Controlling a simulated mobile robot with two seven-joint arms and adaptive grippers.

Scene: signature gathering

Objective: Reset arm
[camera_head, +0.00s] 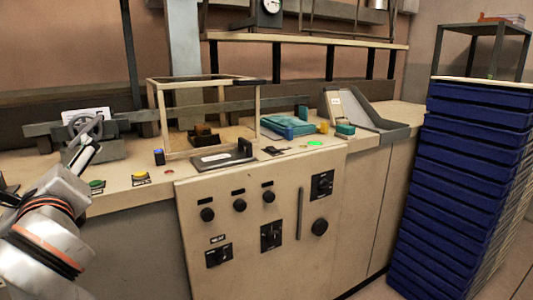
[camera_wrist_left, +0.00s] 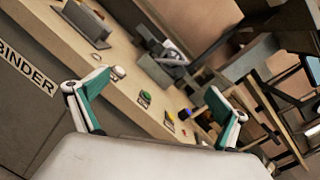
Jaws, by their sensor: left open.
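My left gripper (camera_wrist_left: 157,103) is open in the left wrist view. Its two green-and-white fingers stand wide apart, one at each side, with no object between them. The counter top with its buttons shows beyond the fingers. In the head view my left arm (camera_head: 45,240) comes in at the lower left, in front of the counter's left end. How near the fingers are to the counter is hard to judge. My right arm and gripper are not in view.
The counter (camera_head: 130,200) carries a green button (camera_head: 97,184), a yellow button (camera_head: 140,176), a wooden frame (camera_head: 205,82), a teal object (camera_head: 288,127) and a grey tray (camera_head: 385,128). Stacked blue crates (camera_head: 460,180) stand at right. A "BINDER" label (camera_wrist_left: 25,67) marks a panel.

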